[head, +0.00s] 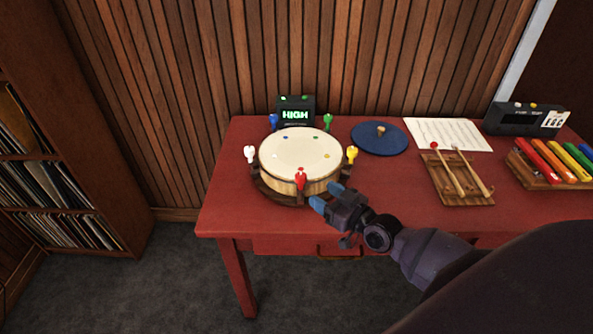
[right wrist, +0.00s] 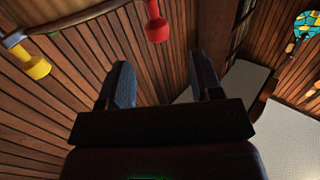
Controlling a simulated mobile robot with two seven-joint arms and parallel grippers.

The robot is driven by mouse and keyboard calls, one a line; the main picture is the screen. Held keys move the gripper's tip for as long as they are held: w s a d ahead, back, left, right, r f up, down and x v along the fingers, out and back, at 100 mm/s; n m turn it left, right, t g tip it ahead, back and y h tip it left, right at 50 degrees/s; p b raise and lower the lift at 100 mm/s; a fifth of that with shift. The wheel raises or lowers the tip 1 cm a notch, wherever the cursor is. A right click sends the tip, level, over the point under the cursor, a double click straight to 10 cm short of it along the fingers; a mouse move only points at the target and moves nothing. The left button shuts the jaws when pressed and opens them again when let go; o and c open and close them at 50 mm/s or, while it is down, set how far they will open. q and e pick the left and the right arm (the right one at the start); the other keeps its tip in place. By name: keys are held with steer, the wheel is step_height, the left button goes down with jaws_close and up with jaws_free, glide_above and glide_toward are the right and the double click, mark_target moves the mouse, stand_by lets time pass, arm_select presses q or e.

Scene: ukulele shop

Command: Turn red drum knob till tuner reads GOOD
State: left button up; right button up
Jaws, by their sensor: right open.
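The drum (head: 300,160) with a pale head stands in a dark wooden holder on the red table. Its red knob (head: 300,180) is at the front; white (head: 250,154), blue (head: 273,121), green (head: 327,122) and yellow (head: 352,154) knobs sit around the rim. The tuner (head: 295,112) behind the drum reads HIGH in green. My right gripper (head: 328,197) is open and empty, just right of the red knob and apart from it. In the right wrist view the red knob (right wrist: 157,22) is above the open fingers (right wrist: 167,84). My left gripper is not in view.
On the red table (head: 400,205) are a blue disc (head: 379,138), a paper sheet (head: 447,134), a wooden board with mallets (head: 457,182), colored bars (head: 555,164) and a black clock-like box (head: 525,119). A record shelf (head: 65,150) stands left. The table's front left is clear.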

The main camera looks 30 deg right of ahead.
mark_target(301, 177)
steer(key=x, duration=1.1)
steer(key=shift+d+r, duration=0.15)
steer(key=shift+r, duration=0.4)
steer(key=c, duration=0.9)
